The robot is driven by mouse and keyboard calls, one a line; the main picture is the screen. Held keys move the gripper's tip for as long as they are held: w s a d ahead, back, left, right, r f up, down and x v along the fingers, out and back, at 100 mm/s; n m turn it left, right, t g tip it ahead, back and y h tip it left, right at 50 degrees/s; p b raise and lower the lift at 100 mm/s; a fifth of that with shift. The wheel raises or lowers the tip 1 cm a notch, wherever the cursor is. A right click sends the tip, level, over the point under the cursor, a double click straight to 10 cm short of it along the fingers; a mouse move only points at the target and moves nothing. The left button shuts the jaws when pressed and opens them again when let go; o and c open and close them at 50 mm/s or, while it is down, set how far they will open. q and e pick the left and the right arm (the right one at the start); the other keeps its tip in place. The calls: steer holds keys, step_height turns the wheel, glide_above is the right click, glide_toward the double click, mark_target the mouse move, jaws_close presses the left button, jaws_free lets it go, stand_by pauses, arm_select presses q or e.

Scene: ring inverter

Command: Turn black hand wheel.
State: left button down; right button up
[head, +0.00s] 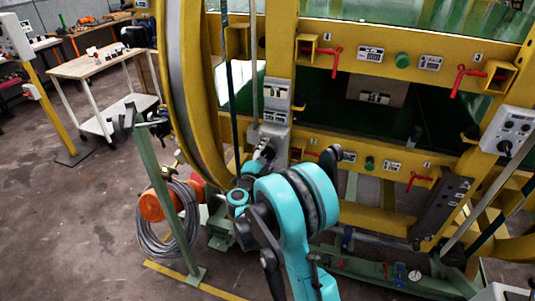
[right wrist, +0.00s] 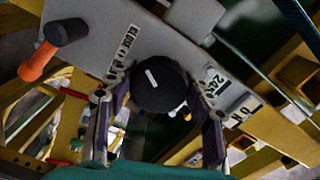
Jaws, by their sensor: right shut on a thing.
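The black hand wheel (right wrist: 160,84) is a round black knob with a white bar on its face. In the right wrist view it sits on a grey panel (right wrist: 118,32) between the two fingers of my right gripper (right wrist: 158,108). The fingers are shut on it from both sides, and the white bar is tilted. In the head view my right gripper (head: 262,153) is at the lower part of a grey box (head: 272,132) on the yellow frame. The hand wheel is hard to make out there. My left gripper is not in view.
A black-and-orange handle (right wrist: 52,48) stands out from the panel near the gripper. Yellow beams (head: 385,65) with red valve levers (head: 468,80) rise to the right. A green post (head: 165,200) and coiled hose (head: 170,235) stand at left. Open floor (head: 85,230) lies further left.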

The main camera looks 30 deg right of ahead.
steer(key=shift+m, duration=1.2)
steer(key=o, duration=1.2)
steer(key=v, duration=1.2)
